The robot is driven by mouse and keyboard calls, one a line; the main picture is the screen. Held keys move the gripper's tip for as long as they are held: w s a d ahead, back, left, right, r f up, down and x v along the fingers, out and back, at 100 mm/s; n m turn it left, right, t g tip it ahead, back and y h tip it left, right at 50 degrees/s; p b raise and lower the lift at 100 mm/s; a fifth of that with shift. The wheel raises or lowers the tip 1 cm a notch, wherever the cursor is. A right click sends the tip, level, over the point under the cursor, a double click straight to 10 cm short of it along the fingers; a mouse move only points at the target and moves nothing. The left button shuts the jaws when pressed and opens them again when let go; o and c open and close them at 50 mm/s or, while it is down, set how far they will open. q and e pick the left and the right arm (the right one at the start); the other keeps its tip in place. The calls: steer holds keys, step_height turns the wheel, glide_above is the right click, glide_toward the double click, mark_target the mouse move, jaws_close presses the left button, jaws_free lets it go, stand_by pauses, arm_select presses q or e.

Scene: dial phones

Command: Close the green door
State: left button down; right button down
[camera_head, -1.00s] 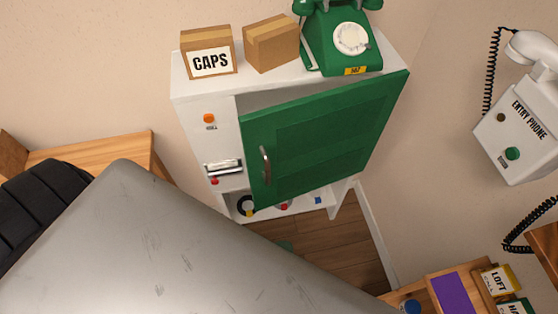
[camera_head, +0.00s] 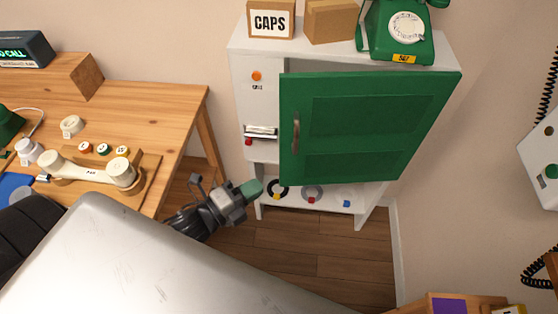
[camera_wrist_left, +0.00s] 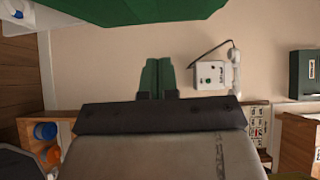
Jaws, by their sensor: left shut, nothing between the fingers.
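The green door (camera_head: 360,130) is on the front of a white cabinet (camera_head: 258,120) in the head view. Its silver handle (camera_head: 296,133) is near its left edge. The door stands out from the cabinet front, ajar; how wide is hard to tell. My left gripper (camera_head: 253,189) is low, left of and below the door's handle side, apart from the handle. Its green-tipped fingers are together and empty; they also show in the left wrist view (camera_wrist_left: 158,78). A green panel, likely the door (camera_wrist_left: 150,8), crosses the top of that view. My right gripper is not seen.
A green phone (camera_head: 400,30) and boxes, one the CAPS box (camera_head: 270,18), stand on the cabinet. Tape rolls (camera_head: 312,193) lie on its low shelf. A wooden desk (camera_head: 170,110) with a handset is left. A white wall phone (camera_head: 540,150) hangs right. Floor below the cabinet is clear.

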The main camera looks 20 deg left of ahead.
mark_target(283, 129)
arm_select(q)
steer(key=w+a+p+x, duration=0.1)
steer(key=a+p+x, duration=0.1)
steer(key=x, duration=1.1)
steer(key=shift+w+a, duration=0.25)
steer(key=shift+a, duration=0.05)
steer(key=shift+r, duration=0.15)
steer(key=shift+m+g+h, duration=0.4)
steer(key=shift+m+h, duration=0.3)
steer(key=shift+h, duration=0.2)
steer(key=w+a+b, duration=0.1)
steer(key=w, duration=0.1)
steer(key=w+a+b, duration=0.1)
steer(key=w, duration=0.1)
steer(key=w+a+b, duration=0.1)
steer(key=w+a, duration=0.1)
steer(key=shift+w, duration=0.4)
steer(key=shift+w+a+r, duration=0.1)
steer(key=shift+w+a, duration=0.05)
steer(key=shift+a, duration=0.15)
